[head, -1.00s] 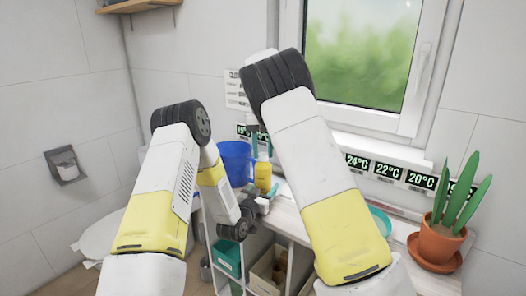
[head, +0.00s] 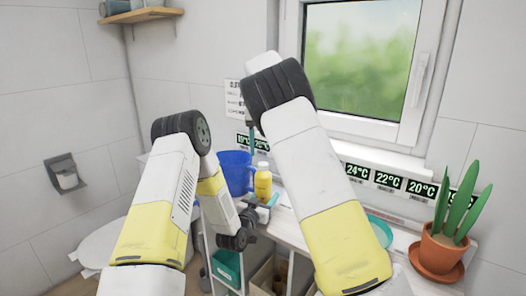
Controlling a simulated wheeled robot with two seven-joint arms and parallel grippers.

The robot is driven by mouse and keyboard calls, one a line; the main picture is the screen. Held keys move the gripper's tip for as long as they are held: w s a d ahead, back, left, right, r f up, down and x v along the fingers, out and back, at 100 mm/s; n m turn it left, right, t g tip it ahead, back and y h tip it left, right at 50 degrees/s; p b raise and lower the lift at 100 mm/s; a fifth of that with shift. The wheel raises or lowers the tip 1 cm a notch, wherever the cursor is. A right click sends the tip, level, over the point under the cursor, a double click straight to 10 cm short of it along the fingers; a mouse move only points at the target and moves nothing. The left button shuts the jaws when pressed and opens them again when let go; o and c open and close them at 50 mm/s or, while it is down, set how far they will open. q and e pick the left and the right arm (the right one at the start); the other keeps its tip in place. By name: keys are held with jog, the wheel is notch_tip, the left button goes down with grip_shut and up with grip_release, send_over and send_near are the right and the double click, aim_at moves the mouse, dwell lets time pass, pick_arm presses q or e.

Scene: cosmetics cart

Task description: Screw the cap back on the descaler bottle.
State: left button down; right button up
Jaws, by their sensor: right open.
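The yellow descaler bottle (head: 263,184) stands upright on the white counter beside the blue bucket. It has a small pale top; I cannot tell whether this is the cap seated on the neck. My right gripper (head: 252,142) is open, above and slightly left of the bottle top. Only a teal finger shows clearly; the rest is hidden behind my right upper arm. My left gripper (head: 268,203) is low by the bottle's base, with a teal finger showing at its right. I cannot tell whether it touches the bottle or is shut.
A blue bucket (head: 234,172) stands left of the bottle. Temperature labels (head: 387,181) line the wall under the window. Shelves with a teal box (head: 226,266) are below the counter.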

jog(key=shift+c, duration=0.4)
jog(key=n, duration=0.6)
jog(key=shift+f, duration=0.15)
jog(key=n, duration=0.7)
jog(key=shift+s, duration=0.15)
jog(key=n, duration=0.7)
jog(key=shift+g, duration=0.3)
jog(key=n, duration=0.4)
jog(key=shift+n, duration=0.3)
jog(key=n, duration=0.6)
jog(key=shift+r+n, duration=0.4)
jog(key=n, duration=0.4)
jog(key=shift+r+n, duration=0.25)
jog(key=shift+n, duration=0.05)
jog(key=n, duration=0.3)
jog(key=r+n, duration=0.1)
jog(key=n, duration=0.2)
jog(key=shift+n, duration=0.4)
jog(key=n, duration=0.3)
jog(key=r+n, duration=0.1)
jog(key=n, duration=0.2)
jog(key=shift+n, duration=0.4)
